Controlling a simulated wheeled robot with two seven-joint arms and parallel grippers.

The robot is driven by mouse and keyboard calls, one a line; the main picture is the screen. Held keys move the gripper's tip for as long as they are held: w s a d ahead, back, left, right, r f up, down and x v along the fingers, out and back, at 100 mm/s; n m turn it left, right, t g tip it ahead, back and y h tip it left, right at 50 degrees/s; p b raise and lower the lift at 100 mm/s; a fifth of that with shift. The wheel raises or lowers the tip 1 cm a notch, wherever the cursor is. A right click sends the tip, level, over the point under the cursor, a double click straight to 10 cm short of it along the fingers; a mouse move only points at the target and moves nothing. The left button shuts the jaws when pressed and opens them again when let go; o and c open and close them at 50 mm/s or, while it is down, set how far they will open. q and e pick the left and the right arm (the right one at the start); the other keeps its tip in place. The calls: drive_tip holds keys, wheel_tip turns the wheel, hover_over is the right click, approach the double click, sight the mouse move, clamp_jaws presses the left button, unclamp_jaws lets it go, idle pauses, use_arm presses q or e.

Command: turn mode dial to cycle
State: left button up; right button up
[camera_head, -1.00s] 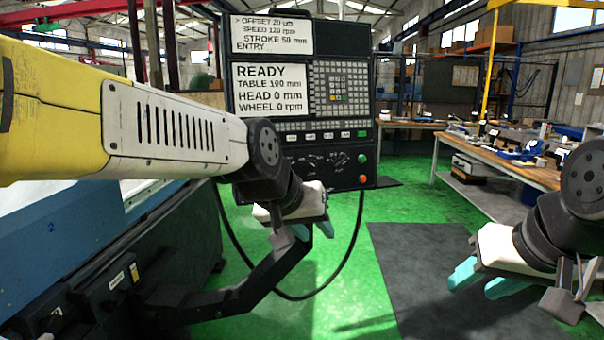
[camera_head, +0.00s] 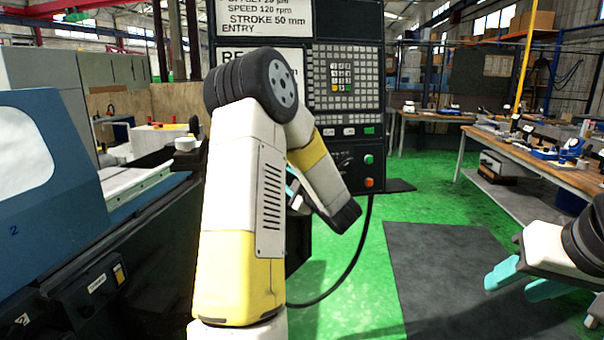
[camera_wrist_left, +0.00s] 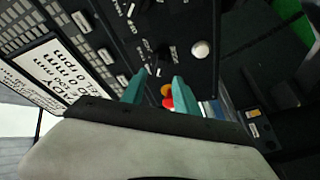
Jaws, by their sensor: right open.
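The control panel (camera_head: 318,55) stands upright at centre, partly hidden by my left arm. One black dial (camera_head: 345,159) shows low on it, left of a green button; the other dials are covered. In the left wrist view, a black dial (camera_wrist_left: 162,56) with a pale mark lies just beyond the fingertips, and part of another (camera_wrist_left: 139,6) shows at the top edge. Their labels are too small to read. My left gripper (camera_wrist_left: 160,76) is open, its teal fingers apart, near the panel; contact cannot be told. My right gripper (camera_head: 511,282) is open and empty at the lower right.
Green (camera_head: 369,160) and red (camera_head: 369,183) buttons sit at the panel's lower right. A black cable hangs below. The blue machine housing (camera_head: 45,190) fills the left. A workbench (camera_head: 540,165) with several items stands right. A dark mat (camera_head: 440,265) lies on open green floor.

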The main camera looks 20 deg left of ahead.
use_arm(q)
drive_tip(key=x, duration=0.7)
drive_tip(key=shift+a, duration=0.1)
drive_tip(key=shift+c, duration=0.3)
clamp_jaws()
